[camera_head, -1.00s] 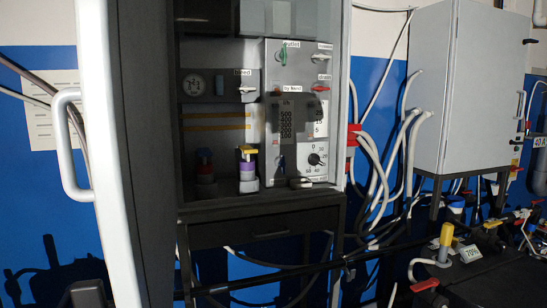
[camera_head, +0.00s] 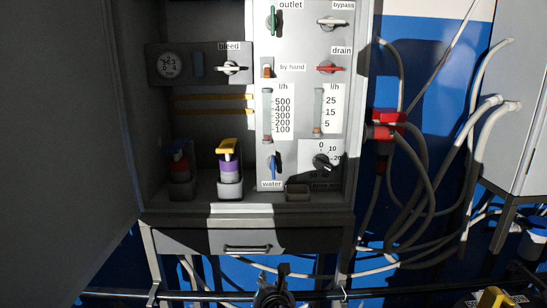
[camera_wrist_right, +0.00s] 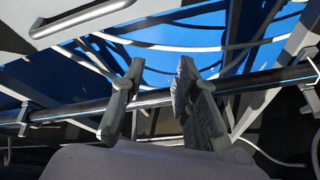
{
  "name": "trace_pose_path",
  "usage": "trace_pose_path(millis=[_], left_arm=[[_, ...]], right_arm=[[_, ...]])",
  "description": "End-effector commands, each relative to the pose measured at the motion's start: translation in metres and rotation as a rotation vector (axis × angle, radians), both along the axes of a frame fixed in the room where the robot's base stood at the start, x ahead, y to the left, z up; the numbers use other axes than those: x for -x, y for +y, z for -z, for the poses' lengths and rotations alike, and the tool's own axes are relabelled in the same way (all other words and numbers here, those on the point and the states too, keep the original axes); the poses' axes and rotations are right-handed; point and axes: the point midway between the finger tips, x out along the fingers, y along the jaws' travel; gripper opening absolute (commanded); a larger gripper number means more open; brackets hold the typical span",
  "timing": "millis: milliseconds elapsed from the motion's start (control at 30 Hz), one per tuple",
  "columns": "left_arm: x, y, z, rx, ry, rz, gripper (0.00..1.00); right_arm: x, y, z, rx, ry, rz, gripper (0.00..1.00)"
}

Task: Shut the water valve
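The water valve (camera_head: 273,165) has a blue handle that stands about upright. It sits low on the left of the grey control panel (camera_head: 300,200), just above its "water" label. My right gripper (camera_head: 276,270) shows dark at the bottom edge of the head view, well below the valve and below the cabinet drawer. In the right wrist view the two fingers of the right gripper (camera_wrist_right: 160,68) are apart with nothing between them. The valve is not in the wrist view. My left gripper is not in view.
A drawer with a handle (camera_head: 247,249) lies under the panel. A dark horizontal bar (camera_head: 200,296) runs below it. A purple bottle with a yellow top (camera_head: 229,160) stands left of the valve. The open cabinet door (camera_head: 65,150) fills the left.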

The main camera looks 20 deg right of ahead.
Motion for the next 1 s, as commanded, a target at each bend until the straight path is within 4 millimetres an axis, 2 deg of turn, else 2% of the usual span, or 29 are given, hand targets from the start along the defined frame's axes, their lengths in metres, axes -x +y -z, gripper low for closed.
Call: trace_pose_path(millis=[33,100,200,300,400,567,1000], left_arm=[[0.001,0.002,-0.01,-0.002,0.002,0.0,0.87],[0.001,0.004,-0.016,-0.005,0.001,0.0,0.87],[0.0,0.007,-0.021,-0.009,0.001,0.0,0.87],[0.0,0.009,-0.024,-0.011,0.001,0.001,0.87],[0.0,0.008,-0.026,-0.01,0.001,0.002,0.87],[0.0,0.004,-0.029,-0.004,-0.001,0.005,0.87],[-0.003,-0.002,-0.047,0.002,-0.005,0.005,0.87]], right_arm=[[-0.003,0.003,-0.068,0.121,-0.069,-0.033,0.28],[0.002,0.004,-0.135,0.283,-0.13,-0.054,0.28],[0.016,0.003,-0.205,0.462,-0.192,-0.059,0.28],[0.03,0.002,-0.248,0.578,-0.225,-0.052,0.28],[0.037,0.001,-0.268,0.638,-0.239,-0.046,0.28],[0.027,-0.003,-0.274,0.66,-0.24,-0.043,0.28],[-0.059,-0.028,-0.274,0.656,-0.239,-0.043,0.28]])
